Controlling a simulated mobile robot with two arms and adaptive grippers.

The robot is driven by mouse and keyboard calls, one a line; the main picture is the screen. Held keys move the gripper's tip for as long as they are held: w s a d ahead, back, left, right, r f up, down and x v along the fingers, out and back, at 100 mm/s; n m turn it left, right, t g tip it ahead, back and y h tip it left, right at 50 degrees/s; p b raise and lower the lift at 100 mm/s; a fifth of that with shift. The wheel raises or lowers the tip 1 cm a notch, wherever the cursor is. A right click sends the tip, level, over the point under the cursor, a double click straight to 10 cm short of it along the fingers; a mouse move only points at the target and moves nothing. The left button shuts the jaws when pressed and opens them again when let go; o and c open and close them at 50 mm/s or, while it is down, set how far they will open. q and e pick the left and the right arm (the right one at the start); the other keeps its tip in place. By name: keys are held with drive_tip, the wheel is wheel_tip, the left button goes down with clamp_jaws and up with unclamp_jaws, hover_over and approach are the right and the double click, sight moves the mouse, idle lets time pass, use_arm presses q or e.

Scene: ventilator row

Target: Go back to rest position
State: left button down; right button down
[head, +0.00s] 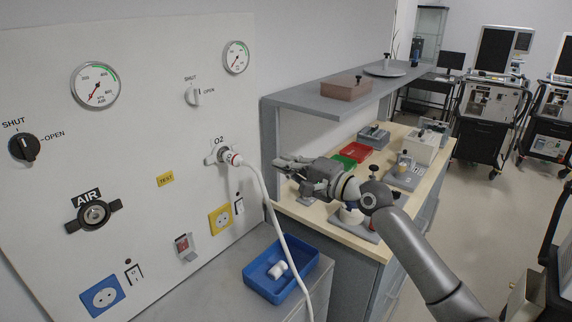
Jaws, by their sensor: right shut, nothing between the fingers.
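My right gripper (281,164) reaches in from the lower right and points left, in front of the wooden bench. Its fingers are shut and empty. It is apart from the white hose (268,200), which hangs from the O2 outlet (228,158) on the wall panel, to the left of the fingers. My left gripper is not in view. My right arm hides part of the bench top behind it.
A blue tray (281,295) with a white part (278,269) sits on a grey top below. The wall panel (150,130) carries gauges, valves and sockets. The bench (345,238) holds green and red bins and devices under a grey shelf (335,103). Floor (480,215) is open at right.

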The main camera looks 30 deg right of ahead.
drive_tip(key=s+a+f+n+g+h, duration=0.1)
drive_tip(key=s+a+f+n+g, duration=0.4)
drive_tip(key=f, duration=0.6)
drive_tip(key=s+a+f+n+g, duration=0.25)
drive_tip(key=s+a+f, duration=0.45)
drive_tip(key=f, duration=0.4)
drive_tip(key=s+a+f+n+g+h, duration=0.2)
drive_tip(key=s+f+n+g+h, duration=0.3)
drive_tip(key=s, duration=0.7)
drive_tip(key=s+a+f+n+g, duration=0.1)
drive_tip(key=s+f+n, duration=0.4)
drive_tip(key=s, duration=0.7)
wheel_tip(320, 180, down, 28)
drive_tip(key=s+m+g, duration=0.1)
drive_tip(key=s, duration=0.1)
drive_tip(key=s+d+f+g, duration=0.1)
drive_tip(key=s+d+f, duration=0.1)
drive_tip(key=s+f, duration=1.2)
drive_tip(key=shift+s+d+f, duration=0.35)
drive_tip(key=shift+s+f, duration=0.05)
drive_tip(key=shift+s, duration=0.5)
